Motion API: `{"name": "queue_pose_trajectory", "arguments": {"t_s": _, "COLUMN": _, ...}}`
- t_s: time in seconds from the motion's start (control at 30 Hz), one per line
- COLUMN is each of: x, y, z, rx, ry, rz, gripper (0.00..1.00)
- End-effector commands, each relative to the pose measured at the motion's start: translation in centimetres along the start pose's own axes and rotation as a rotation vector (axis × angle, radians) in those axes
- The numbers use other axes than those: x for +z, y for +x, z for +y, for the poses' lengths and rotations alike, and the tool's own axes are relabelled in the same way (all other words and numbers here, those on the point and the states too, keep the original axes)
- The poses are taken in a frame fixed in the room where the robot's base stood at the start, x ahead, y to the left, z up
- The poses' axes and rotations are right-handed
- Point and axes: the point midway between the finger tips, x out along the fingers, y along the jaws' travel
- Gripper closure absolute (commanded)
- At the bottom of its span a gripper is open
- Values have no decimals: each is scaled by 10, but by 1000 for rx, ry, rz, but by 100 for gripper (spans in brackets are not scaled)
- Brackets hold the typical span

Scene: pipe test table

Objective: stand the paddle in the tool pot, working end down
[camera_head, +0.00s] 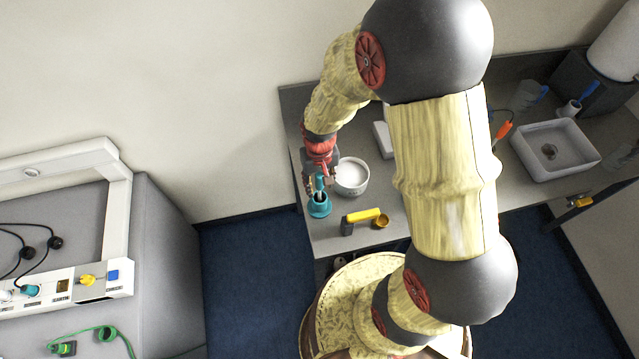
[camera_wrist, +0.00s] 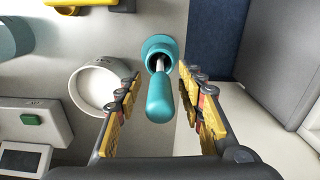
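The paddle stands in the tool pot with its teal handle (camera_wrist: 162,98) up and its thin metal shaft going down into the pot's mouth. Its lower end is hidden inside. The teal tool pot (camera_wrist: 158,44) stands upright near the bench's left edge, and it also shows in the head view (camera_head: 319,208). My gripper (camera_wrist: 158,78) is open above the pot. Its two fingers are on either side of the handle, with visible gaps on both sides. In the head view my gripper (camera_head: 320,172) partly hides the handle.
A white bowl (camera_head: 351,177) stands close beside the pot. A yellow-and-dark tool (camera_head: 362,216) lies nearer the bench's front edge. A device with a green button (camera_wrist: 32,119) shows in the wrist view. A sink (camera_head: 553,150) is at the right. Floor lies beyond the bench's left edge.

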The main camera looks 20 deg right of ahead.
Motion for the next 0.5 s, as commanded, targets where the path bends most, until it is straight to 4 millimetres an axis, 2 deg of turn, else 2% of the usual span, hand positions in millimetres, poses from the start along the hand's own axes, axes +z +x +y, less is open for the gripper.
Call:
{"name": "queue_pose_trajectory", "arguments": {"t_s": 0.17, "x": -2, "y": -27, "z": 0, "rx": -1, "ry": 0, "rz": 7, "gripper": 61}}
{"name": "queue_pose_trajectory", "arguments": {"t_s": 0.5, "x": -1, "y": -93, "z": 0, "rx": 0, "ry": 0, "rz": 6, "gripper": 61}}
